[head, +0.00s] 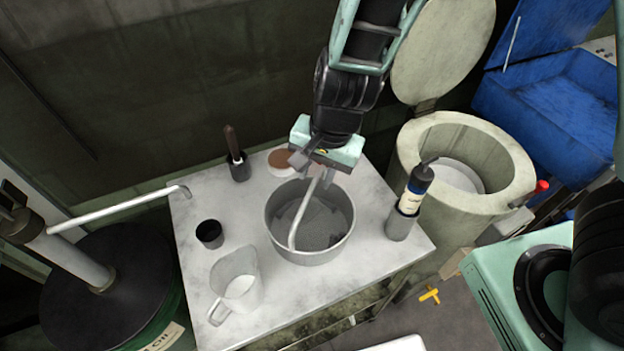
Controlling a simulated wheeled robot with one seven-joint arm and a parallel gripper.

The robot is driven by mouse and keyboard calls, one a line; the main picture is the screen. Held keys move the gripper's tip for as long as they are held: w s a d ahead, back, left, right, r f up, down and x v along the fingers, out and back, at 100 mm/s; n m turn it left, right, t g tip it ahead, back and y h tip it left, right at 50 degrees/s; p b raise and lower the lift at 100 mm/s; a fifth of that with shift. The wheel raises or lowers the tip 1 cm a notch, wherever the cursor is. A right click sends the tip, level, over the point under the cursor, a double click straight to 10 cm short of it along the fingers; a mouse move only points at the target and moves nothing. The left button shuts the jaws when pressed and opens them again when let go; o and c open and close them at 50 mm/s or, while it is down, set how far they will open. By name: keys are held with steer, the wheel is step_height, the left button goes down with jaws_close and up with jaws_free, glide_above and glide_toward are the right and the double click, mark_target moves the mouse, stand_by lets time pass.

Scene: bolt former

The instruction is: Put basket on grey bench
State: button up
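The basket (312,256) is a round grey metal pail with a thin arched handle (299,222) standing up over its mouth. It holds dark grey contents that I cannot make out. It appears to rest on the pale grey bench (337,292), right of the middle of the top; a small gap under it could not be told. My gripper (314,171) points down over the basket's far side, with its fingers at the top of the handle. The fingers partly hide the handle there, and I cannot tell whether they grip it.
On the bench stand a clear jug (239,285), a dark cup (210,234), a brush in a holder (238,165), a brown-topped tin (281,161) and a bottle in a cup (405,209). A drum with a pump (110,290) stands left, a lidded round bin (455,150) right.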

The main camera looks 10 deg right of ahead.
steer(key=s+d+r+n+g+h, duration=0.1)
steer(key=s+d+r+n, duration=0.2)
steer(key=s+r+n, duration=1.1)
steer(key=shift+s+d+p, duration=0.35)
steer(key=shift+s+d, duration=0.05)
steer(key=shift+s, duration=0.25)
step_height(320, 180, down, 3)
steer(key=b, duration=0.3)
steer(key=shift+f, duration=0.1)
